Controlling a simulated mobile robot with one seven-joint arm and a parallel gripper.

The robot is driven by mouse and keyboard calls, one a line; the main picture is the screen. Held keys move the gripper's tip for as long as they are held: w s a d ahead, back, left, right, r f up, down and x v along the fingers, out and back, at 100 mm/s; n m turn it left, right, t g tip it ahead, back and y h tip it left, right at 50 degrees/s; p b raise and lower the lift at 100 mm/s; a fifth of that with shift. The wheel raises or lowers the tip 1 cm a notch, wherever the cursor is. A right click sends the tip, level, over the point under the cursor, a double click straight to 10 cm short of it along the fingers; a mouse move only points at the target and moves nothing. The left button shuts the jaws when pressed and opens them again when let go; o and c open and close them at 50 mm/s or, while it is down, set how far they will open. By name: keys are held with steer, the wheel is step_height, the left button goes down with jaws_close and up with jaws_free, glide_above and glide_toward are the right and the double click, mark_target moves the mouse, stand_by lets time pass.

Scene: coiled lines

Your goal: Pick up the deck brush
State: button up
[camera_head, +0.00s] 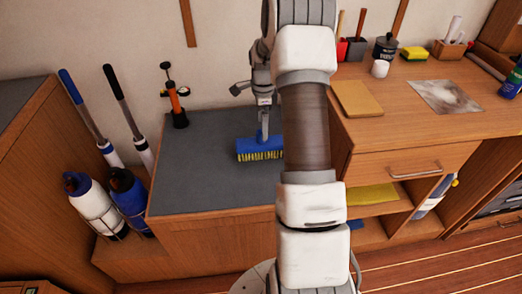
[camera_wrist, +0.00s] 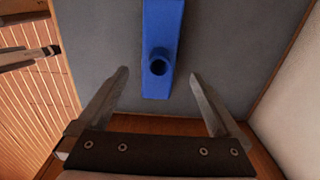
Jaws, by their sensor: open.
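The deck brush (camera_head: 260,149) is a blue block with yellow bristles, on the grey top of the low cabinet. My gripper (camera_head: 263,132) is just above or behind it in the head view, and my arm hides the ground to its right. In the wrist view the blue brush block (camera_wrist: 162,28) with its round socket runs down from the top edge. Its near end lies between the two open fingers (camera_wrist: 159,76), with a gap on each side. Nothing is held. I cannot tell the exact height of the fingers over the block.
The grey cabinet top (camera_head: 205,185) is clear left of the brush. An orange pump (camera_head: 177,108) stands at its back left corner. Bottles (camera_head: 90,200) and long-handled tools (camera_head: 128,120) are at left. A taller wooden desk (camera_head: 410,115) with several items borders the right.

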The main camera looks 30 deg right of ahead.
steer(key=shift+a+f+b, duration=0.15)
steer(key=shift+f+b, duration=0.4)
steer(key=shift+f, duration=1.2)
steer(key=shift+a+f+b, duration=0.1)
steer(key=shift+f+b, duration=0.4)
steer(key=shift+f, duration=1.25)
jaws_close()
steer(key=shift+r, duration=0.1)
step_height(320, 180, up, 10)
steer(key=p, duration=0.3)
